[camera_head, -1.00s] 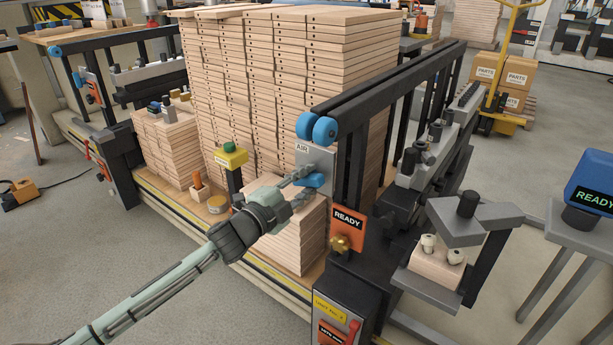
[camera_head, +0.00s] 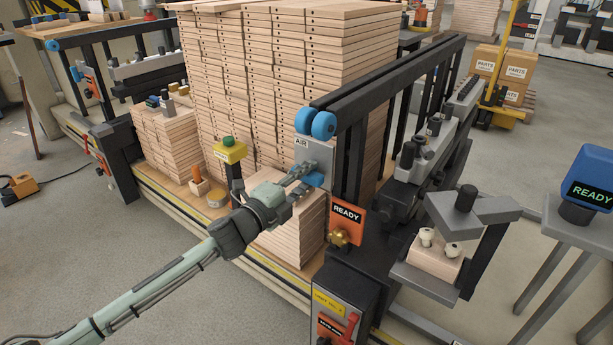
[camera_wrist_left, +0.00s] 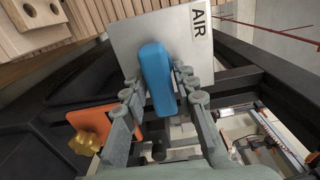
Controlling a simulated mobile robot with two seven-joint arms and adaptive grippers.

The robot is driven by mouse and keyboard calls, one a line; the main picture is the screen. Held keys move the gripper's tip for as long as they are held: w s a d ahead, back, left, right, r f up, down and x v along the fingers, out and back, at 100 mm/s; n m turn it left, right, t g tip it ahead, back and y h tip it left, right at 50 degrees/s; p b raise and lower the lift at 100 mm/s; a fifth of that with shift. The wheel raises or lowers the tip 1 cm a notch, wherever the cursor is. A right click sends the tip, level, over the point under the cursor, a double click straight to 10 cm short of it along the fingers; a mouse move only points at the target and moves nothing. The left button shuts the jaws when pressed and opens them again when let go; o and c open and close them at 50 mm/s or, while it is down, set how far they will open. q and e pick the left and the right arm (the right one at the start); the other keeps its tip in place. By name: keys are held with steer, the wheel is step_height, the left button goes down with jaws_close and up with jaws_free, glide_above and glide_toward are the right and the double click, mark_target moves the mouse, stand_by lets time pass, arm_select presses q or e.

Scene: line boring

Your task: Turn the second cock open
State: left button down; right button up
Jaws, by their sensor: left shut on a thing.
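The blue handle of the air cock (camera_wrist_left: 158,82) sits on a grey plate (camera_wrist_left: 130,45) marked AIR. The handle stands near upright in that view, tilted slightly. My right gripper is not in view.
An orange READY panel (camera_head: 346,220) with a brass knob (camera_head: 340,238) is just below right of the cock. A yellow box with a green button (camera_head: 229,152) stands to the left. Tall stacks of boards (camera_head: 290,80) rise behind. Blue rollers (camera_head: 323,125) sit above the plate.

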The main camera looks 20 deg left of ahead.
arm_select(q)
steer(key=c, duration=1.3)
jaws_free()
steer(key=v, duration=1.2)
